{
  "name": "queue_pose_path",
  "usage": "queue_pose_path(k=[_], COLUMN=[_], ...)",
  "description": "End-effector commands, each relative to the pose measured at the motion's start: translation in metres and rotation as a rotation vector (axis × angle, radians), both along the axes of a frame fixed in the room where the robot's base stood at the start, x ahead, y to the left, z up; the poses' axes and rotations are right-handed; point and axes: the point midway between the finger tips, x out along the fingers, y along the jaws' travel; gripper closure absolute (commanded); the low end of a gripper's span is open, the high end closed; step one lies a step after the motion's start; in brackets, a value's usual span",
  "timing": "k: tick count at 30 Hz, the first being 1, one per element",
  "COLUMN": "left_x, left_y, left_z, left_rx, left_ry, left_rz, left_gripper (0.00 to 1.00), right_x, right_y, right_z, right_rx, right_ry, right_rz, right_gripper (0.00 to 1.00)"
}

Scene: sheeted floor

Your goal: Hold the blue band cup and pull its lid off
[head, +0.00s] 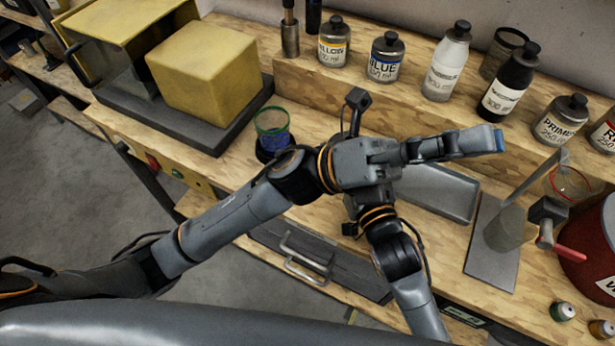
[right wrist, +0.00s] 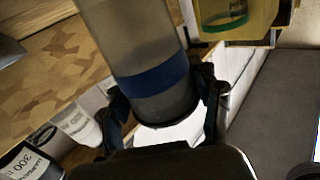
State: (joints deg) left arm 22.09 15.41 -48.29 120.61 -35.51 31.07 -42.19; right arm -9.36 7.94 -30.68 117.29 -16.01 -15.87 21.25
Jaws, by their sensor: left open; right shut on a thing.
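In the right wrist view, my right gripper (right wrist: 165,115) is shut around a translucent grey cup (right wrist: 130,35) with a blue band. The fingers are on both sides of the cup, near the end with a dark rim. The cup's other end runs out of the frame, and I cannot make out the lid. In the head view, the right hand and this cup are hidden behind my left arm. My left gripper (head: 478,143) is open and points right over the bench. A small blue patch shows at its tip, and I see nothing held in it.
A green-rimmed glass (head: 271,119) stands left of the arms, near a yellow block (head: 203,68). Several bottles, including one marked blue (head: 385,60), line the back shelf. A metal tray (head: 440,192), a stand (head: 492,262) and a red-rimmed glass (head: 568,184) are at right.

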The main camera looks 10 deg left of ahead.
Motion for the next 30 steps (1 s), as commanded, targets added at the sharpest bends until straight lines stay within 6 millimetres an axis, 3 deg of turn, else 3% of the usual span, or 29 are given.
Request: queue_pose_path(k=[5,9,13,18,24,30], left_x=[0.049,0.077,0.086,0.076,0.062,0.072], left_y=[0.047,0.085,0.118,0.148,0.163,0.158], left_z=[-0.019,-0.059,-0.109,-0.166,-0.199,-0.204], left_rx=[-0.132,-0.250,-0.370,-0.509,-0.599,-0.616], left_ry=[0.591,1.039,1.423,1.807,2.024,2.054], left_rz=[0.025,0.025,0.017,0.004,-0.002,-0.005], left_gripper=[0.46,0.46,0.46,0.46,0.46,0.46], right_x=[0.000,0.000,0.000,0.000,-0.001,-0.001], right_y=[0.000,0.000,0.000,0.000,0.000,0.000], right_z=[-0.003,-0.003,-0.003,-0.003,-0.003,-0.003], right_rx=[-0.002,-0.002,-0.001,-0.001,-0.001,-0.001], right_ry=[0.006,0.007,0.007,0.007,0.007,0.007], right_rz=[-0.001,-0.001,0.000,0.000,0.000,0.000], right_gripper=[0.93,0.93,0.93,0.93,0.93,0.93])
